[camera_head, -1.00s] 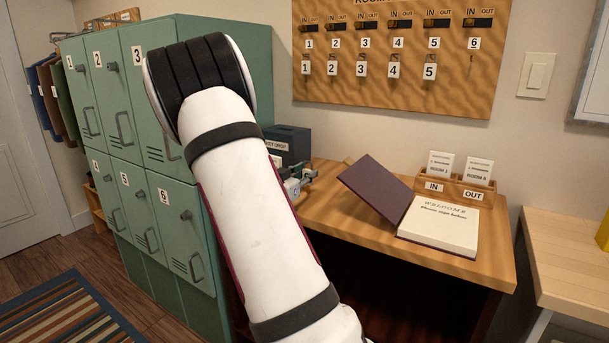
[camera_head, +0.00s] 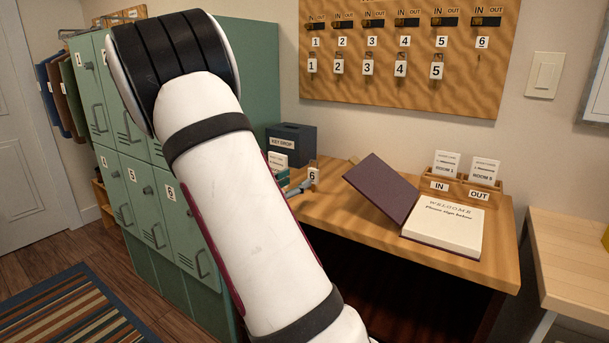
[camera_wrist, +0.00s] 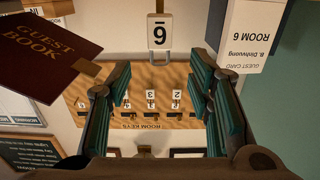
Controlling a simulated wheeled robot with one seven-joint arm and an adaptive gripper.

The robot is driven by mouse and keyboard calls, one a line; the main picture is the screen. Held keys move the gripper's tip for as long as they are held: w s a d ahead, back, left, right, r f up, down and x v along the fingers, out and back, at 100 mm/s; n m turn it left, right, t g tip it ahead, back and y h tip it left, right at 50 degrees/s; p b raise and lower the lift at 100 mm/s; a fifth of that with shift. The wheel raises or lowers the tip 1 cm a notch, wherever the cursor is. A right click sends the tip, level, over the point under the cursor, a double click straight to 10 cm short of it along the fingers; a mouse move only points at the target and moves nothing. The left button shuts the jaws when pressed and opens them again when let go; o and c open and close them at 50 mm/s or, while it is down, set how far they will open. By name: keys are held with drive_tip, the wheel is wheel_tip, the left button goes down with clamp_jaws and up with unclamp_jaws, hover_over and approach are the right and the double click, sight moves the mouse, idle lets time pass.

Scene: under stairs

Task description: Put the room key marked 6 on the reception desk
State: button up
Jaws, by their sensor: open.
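The room key marked 6 (camera_head: 313,174) shows its white tag upright at the left part of the reception desk (camera_head: 345,228), left of the guest book. I cannot tell whether the tag touches the desk. My gripper (camera_head: 300,187) is beside it, mostly hidden behind my arm. In the wrist view, which is upside down, the key tag (camera_wrist: 159,31) is beyond my open fingers (camera_wrist: 158,95) and apart from them. Nothing is between the fingers. On the key board (camera_head: 405,60), hook 6 is empty.
The open guest book (camera_head: 442,222) and the IN/OUT card holder (camera_head: 455,190) stand to the right on the desk. A key drop box (camera_head: 291,143) is behind. A guest card for room 6 (camera_wrist: 254,25) is close by. Green lockers (camera_head: 165,195) stand left.

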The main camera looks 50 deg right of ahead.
drive_tip(key=w+a+r+n+t+y, duration=0.1)
drive_tip(key=w+a+n+t+y, duration=0.3)
drive_tip(key=a, duration=0.4)
drive_tip(key=w+a+n+t+y, duration=0.1)
drive_tip(key=w+a+t+y, duration=0.4)
drive_tip(key=a, duration=0.4)
drive_tip(key=s+a+r+n+y, duration=0.1)
drive_tip(key=s+a+n+y, duration=0.25)
drive_tip(key=a, duration=0.35)
drive_tip(key=s+a+r+n+y, duration=0.2)
drive_tip(key=a+y, duration=0.3)
drive_tip(key=a, duration=0.2)
drive_tip(key=s+a+n+g+y, duration=0.35)
drive_tip(key=s+a, duration=0.55)
drive_tip(key=s, duration=0.4)
drive_tip(key=s+d+f+n+g+h, duration=0.1)
drive_tip(key=s+g, duration=0.1)
drive_tip(key=s, duration=0.7)
drive_tip(key=s+d+f+n+g+h, duration=0.1)
drive_tip(key=s+n+g+h, duration=0.1)
drive_tip(key=s, duration=0.7)
drive_tip(key=shift+s+f+g, duration=0.2)
drive_tip(key=shift+f+g, duration=0.05)
drive_tip(key=shift+g, duration=0.3)
